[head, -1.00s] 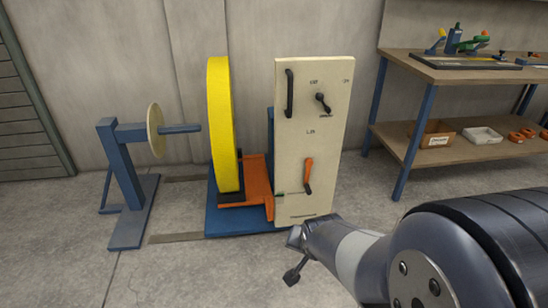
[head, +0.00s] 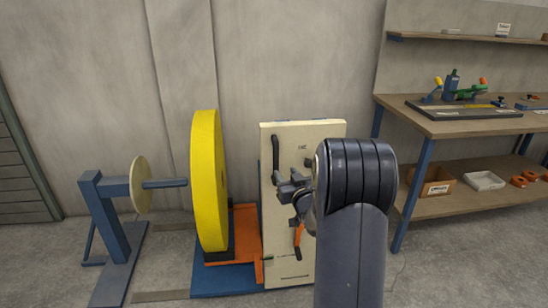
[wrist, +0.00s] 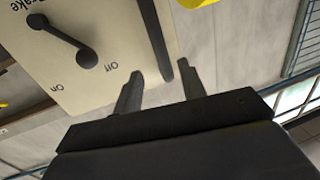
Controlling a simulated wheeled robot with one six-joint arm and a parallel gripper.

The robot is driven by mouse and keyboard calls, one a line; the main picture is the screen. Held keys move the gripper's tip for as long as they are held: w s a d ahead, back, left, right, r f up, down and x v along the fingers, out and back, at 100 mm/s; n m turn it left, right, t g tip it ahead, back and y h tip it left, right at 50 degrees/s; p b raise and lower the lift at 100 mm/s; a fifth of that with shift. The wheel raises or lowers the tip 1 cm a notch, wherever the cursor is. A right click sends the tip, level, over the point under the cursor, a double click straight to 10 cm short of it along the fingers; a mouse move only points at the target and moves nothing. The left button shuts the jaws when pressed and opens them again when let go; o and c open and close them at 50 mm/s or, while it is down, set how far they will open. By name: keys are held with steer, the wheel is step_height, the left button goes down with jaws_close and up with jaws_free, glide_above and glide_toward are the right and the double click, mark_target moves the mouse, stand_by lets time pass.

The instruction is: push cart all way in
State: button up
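The cart has an upright cream panel (head: 275,265), a blue base (head: 225,282), an orange bracket (head: 245,220) and a large yellow roll (head: 208,180). A black vertical handle (head: 276,152) is on the panel's upper left; it also shows in the wrist view (wrist: 154,38). My gripper (head: 281,188) is in front of the panel, near the handle's lower end. In the wrist view my gripper (wrist: 160,68) is open, with the handle's end appearing between its fingertips. I cannot tell whether they touch it. My arm hides the panel's right part.
A blue stand (head: 113,215) with a disc (head: 141,184) and a spindle (head: 165,183) is left of the roll. A brake knob (wrist: 68,38) is beside the handle. An orange lever (head: 298,237) is lower on the panel. A workbench (head: 440,125) is at right.

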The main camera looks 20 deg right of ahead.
mark_target(277, 162)
steer(key=w, duration=0.9)
steer(key=shift+w+d+p, duration=0.35)
steer(key=shift+c, duration=0.5)
jaws_close()
